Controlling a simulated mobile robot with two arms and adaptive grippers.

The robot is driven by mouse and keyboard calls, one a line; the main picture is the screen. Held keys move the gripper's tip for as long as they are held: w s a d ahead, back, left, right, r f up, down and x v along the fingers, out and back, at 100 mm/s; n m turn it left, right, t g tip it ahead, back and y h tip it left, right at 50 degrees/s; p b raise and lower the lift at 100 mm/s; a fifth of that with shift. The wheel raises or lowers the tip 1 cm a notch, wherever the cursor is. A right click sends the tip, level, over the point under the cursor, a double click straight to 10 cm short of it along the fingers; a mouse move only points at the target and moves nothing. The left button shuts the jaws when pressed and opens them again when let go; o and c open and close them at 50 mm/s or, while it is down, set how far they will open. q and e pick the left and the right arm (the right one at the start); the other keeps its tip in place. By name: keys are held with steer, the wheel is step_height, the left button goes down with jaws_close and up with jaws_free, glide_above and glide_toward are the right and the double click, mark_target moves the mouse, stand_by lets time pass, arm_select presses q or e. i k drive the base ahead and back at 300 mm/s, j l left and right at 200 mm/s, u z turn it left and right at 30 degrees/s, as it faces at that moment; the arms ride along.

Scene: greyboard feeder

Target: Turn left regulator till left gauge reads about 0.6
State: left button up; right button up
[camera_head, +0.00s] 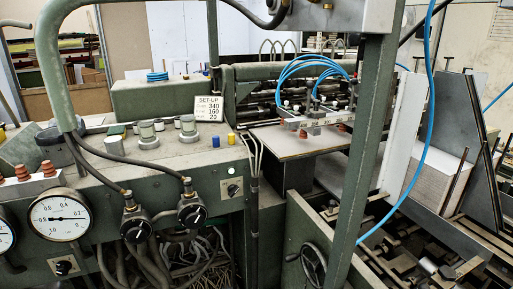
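A round white gauge (60,214) with a black needle is on the front of the green machine at the left. Its needle lies nearly level; I cannot read its value surely. A second gauge (5,236) is cut off by the left picture edge, its needle not readable. Two black regulator knobs sit on the machine front right of the full gauge: a left one (136,229) and a right one (192,212), each with a cable or hose running into its top. I cannot tell which regulator serves which gauge. Neither of my grippers is in view.
Small black switches sit below the gauge (65,267) and farther right (233,189). Loose hoses (190,255) hang under the regulators. A green post (364,150) stands at the centre right. A card marked SET-UP (208,108) stands on the machine top.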

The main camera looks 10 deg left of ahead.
mark_target(135, 232)
steer(key=u, duration=0.4)
steer(key=j+u, duration=0.15)
steer(key=u, duration=0.2)
steer(key=j+u, duration=0.1)
steer(key=u, duration=0.3)
steer(key=k+j, duration=0.05)
